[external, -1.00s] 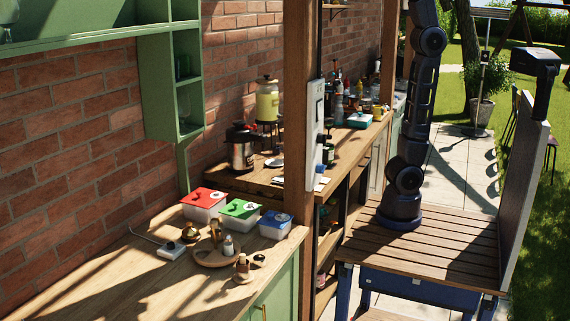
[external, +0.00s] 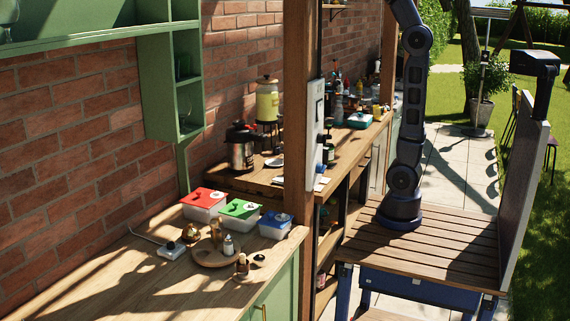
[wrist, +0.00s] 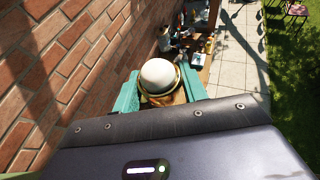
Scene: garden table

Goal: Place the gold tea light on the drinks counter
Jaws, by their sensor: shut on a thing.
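In the wrist view my gripper (wrist: 158,88) has its teal fingers on either side of a round thing with a white top and a gold rim, which looks like the gold tea light (wrist: 158,75). It sits between the fingertips, its underside hidden. In the external view my gripper is out of the picture, beyond the top edge. The wooden counter with the drinks things (external: 345,163) runs along the brick wall behind the post.
Lidded tubs (external: 240,210) sit on the nearer counter.

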